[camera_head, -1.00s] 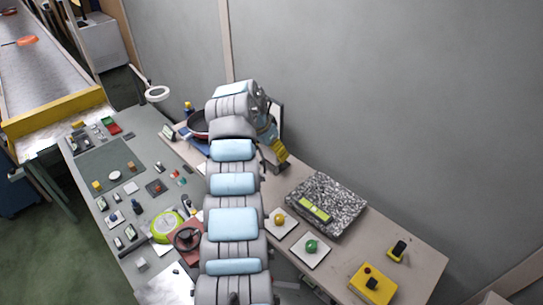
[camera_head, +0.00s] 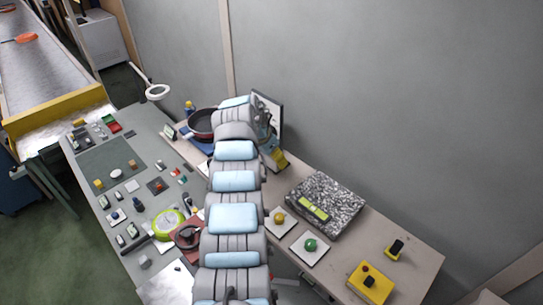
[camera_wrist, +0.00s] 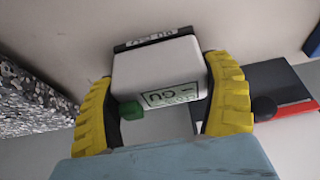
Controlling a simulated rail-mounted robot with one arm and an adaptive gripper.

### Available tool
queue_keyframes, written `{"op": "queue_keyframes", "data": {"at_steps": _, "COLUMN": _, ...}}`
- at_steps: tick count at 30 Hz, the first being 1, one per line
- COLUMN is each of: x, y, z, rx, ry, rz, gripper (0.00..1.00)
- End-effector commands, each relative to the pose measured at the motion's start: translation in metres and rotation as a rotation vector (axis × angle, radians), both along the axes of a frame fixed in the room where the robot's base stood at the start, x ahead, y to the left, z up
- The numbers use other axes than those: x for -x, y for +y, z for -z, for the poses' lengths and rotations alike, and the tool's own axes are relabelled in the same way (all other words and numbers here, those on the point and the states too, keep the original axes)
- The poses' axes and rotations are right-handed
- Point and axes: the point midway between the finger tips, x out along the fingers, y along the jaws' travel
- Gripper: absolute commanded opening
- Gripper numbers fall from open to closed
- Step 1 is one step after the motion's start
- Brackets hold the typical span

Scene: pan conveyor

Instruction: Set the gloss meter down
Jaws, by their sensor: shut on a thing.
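The gloss meter (camera_wrist: 160,75) is a white block with a dark band, "GU" lettering and a green button, seen close up in the wrist view. My gripper (camera_wrist: 165,115) has its yellow fingers shut on both sides of it. In the head view my gripper (camera_head: 277,159) is over the right-hand bench, beyond the granite slab, and the meter is mostly hidden by my arm. I cannot tell whether the meter touches the bench surface.
The speckled granite slab (camera_head: 345,192) carries a yellow-green level (camera_head: 313,208) and also shows at the wrist view's left (camera_wrist: 30,95). A dark object with a red edge (camera_wrist: 275,85) lies to the right. A frying pan (camera_head: 200,120) stands at the back.

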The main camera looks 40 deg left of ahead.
Motion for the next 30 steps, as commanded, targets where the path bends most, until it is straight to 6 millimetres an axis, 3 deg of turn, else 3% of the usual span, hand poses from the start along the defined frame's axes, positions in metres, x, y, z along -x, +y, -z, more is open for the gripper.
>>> {"op": "queue_keyframes", "data": {"at_steps": 5, "x": 0.000, "y": 0.000, "z": 0.003, "rx": -0.001, "ry": -0.001, "rz": 0.000, "gripper": 0.43}}
{"op": "queue_keyframes", "data": {"at_steps": 6, "x": 0.000, "y": 0.000, "z": 0.002, "rx": -0.001, "ry": -0.001, "rz": 0.000, "gripper": 0.95}}
{"op": "queue_keyframes", "data": {"at_steps": 7, "x": 0.000, "y": 0.000, "z": 0.002, "rx": -0.001, "ry": -0.001, "rz": 0.000, "gripper": 1.00}}
{"op": "queue_keyframes", "data": {"at_steps": 20, "x": 0.001, "y": 0.000, "z": -0.005, "rx": 0.000, "ry": -0.001, "rz": 0.000, "gripper": 1.00}}
{"op": "queue_keyframes", "data": {"at_steps": 30, "x": 0.015, "y": 0.002, "z": -0.043, "rx": -0.005, "ry": -0.004, "rz": 0.000, "gripper": 1.00}}
